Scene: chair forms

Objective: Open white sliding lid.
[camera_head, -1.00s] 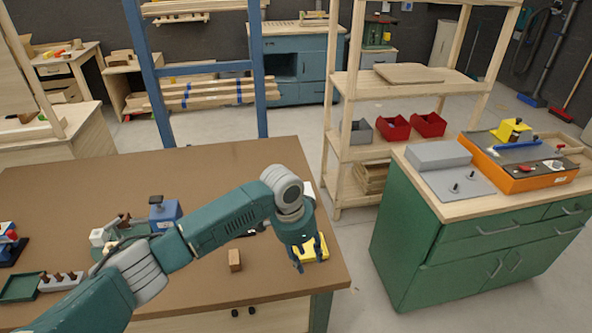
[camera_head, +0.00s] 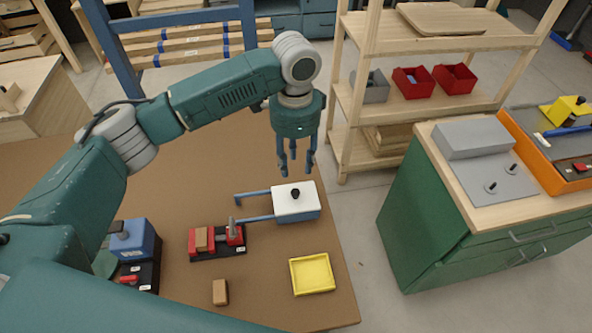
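The white sliding lid (camera_head: 306,201) lies on top of a small blue box (camera_head: 298,217) near the table's right edge. A dark round knob (camera_head: 295,193) stands up in the middle of the lid. Two blue rails (camera_head: 254,196) reach out to the left from the box, with open space between them. The lid appears to cover the box, so its inside is hidden. My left gripper (camera_head: 296,170) hangs above and just behind the lid, fingers pointing down and spread apart, empty and apart from the knob. My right gripper is not in view.
A red vise-like fixture (camera_head: 218,241) stands left of the box. A yellow tray (camera_head: 313,274) and a small wooden block (camera_head: 220,292) lie in front. A blue device (camera_head: 135,240) stands further left. A green cabinet (camera_head: 427,200) is right, across a floor gap.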

